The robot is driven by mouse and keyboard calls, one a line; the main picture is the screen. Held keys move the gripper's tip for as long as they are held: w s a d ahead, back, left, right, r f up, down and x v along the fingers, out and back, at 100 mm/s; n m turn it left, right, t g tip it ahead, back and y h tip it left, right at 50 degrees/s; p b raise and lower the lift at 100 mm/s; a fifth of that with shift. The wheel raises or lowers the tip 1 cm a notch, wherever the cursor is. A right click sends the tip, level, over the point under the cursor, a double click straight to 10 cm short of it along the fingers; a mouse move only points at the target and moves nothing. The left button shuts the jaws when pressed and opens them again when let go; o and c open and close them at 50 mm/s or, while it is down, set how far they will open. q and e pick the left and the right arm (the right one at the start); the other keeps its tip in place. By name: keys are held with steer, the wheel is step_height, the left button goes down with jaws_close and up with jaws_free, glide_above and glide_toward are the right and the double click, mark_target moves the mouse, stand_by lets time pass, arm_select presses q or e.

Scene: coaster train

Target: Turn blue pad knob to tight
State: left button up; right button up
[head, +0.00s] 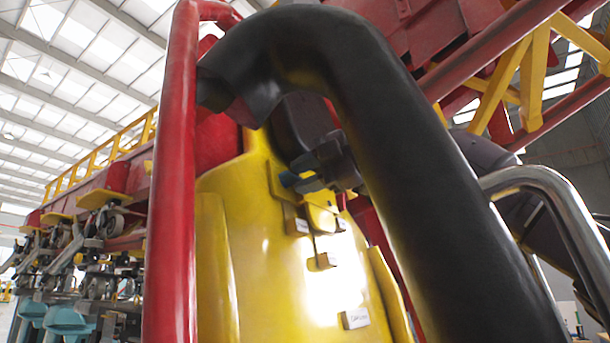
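A small blue knob (290,180) shows at the upper part of the yellow panel (320,275), near the middle of the head view. My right gripper (312,172) is dark and small in the picture. Its fingers are right at the blue knob and overlap it in the view. Whether the fingers are closed on the knob or only beside it, I cannot tell. The thick black padded bar (410,170) passes in front and hides part of my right arm. My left gripper is not in view.
A red upright tube (174,190) stands close at the left. A bent metal rail (550,180) is at the right. Small white labels (355,319) are on the yellow panel. Red and yellow track beams (500,75) run overhead, and grey machinery (85,235) stands farther left.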

steer(key=b+v, duration=0.1)
steer(key=v, duration=0.9)
steer(key=shift+s+d, duration=0.2)
steer(key=shift+d, duration=0.15)
